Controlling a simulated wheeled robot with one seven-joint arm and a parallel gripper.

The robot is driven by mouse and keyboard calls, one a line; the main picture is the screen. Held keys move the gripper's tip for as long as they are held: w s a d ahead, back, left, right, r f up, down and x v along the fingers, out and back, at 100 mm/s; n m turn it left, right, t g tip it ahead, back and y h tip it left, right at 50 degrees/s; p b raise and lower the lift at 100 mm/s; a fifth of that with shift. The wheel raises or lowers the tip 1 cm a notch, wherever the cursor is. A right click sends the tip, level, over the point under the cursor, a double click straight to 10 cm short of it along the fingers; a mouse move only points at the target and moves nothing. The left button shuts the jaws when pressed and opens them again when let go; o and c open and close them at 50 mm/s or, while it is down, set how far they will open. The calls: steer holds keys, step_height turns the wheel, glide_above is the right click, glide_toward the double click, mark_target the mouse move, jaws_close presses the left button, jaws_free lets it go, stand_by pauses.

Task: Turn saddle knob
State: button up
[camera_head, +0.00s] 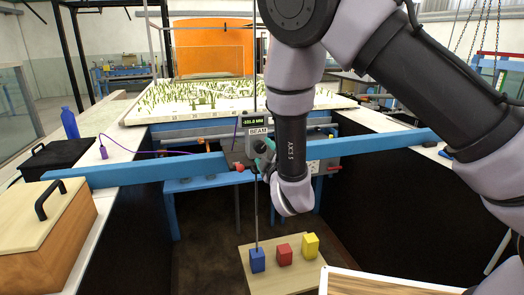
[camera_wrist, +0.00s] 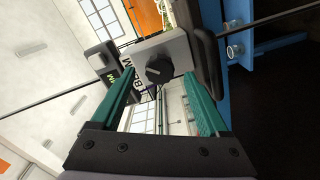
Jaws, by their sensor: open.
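The dark round saddle knob (camera_wrist: 158,70) sits on a pale grey block (camera_wrist: 150,50) in the wrist view. My gripper (camera_wrist: 158,82) is open, with one teal finger on each side just below the knob. The fingertips are close to the knob; I cannot tell whether they touch it. In the head view the saddle (camera_head: 236,153) sits on the blue beam (camera_head: 140,171), with a small display above a BEAM label (camera_head: 258,131). My gripper (camera_head: 264,151) is at its right side, and my wrist hides part of it. The dark knob is not clearly visible there.
A thin vertical rod (camera_head: 257,215) reaches down from the saddle towards a board (camera_head: 276,274) with blue (camera_head: 257,261), red (camera_head: 284,255) and yellow (camera_head: 310,245) blocks. A wooden box (camera_head: 50,235) stands at left. A planted bed (camera_head: 200,100) lies behind the beam.

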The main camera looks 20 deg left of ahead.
steer(key=shift+x, duration=1.35)
jaws_close()
jaws_free()
steer(key=v, duration=1)
steer(key=shift+s+d, duration=0.2)
steer(key=shift+s, duration=0.15)
